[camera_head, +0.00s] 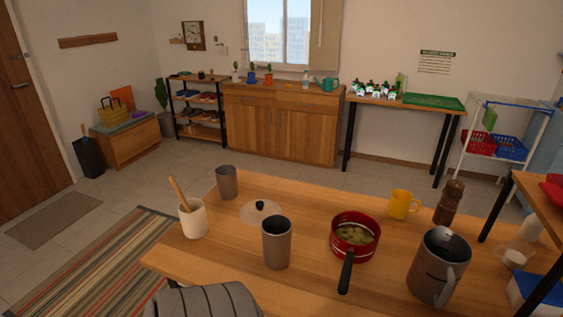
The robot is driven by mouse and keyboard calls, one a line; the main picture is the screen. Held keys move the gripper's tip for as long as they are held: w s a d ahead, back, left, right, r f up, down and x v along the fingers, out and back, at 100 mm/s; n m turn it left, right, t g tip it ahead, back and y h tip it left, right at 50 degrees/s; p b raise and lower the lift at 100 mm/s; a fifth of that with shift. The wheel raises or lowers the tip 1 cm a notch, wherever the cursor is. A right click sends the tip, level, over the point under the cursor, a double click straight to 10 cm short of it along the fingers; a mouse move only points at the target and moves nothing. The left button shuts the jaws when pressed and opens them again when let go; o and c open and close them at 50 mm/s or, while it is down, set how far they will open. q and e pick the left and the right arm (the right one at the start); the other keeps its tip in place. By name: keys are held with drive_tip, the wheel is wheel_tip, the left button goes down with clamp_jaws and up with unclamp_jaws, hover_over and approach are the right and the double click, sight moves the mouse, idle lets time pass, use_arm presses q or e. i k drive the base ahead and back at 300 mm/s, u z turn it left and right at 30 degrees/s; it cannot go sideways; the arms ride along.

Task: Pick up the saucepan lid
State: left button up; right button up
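The saucepan lid (256,217) lies flat on the wooden table (320,195), left of its middle. It looks like clear glass with a round black knob on top. A red saucepan (365,248) stands to its right, uncovered, with yellowish food inside and its black handle pointing toward me. A grey metal tumbler (277,247) stands just in front of the lid, on its near right side. Neither of my grippers shows in this view.
Around the lid stand another grey tumbler (227,184) and a cream pot (193,221) with a wooden utensil. A yellow mug (401,204), a brown mill (449,204) and a grey pitcher (432,278) stand right. A grey ribbed object (206,301) is at the bottom edge.

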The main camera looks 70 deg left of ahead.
sight(252, 212)
drive_tip(key=u, duration=2.35)
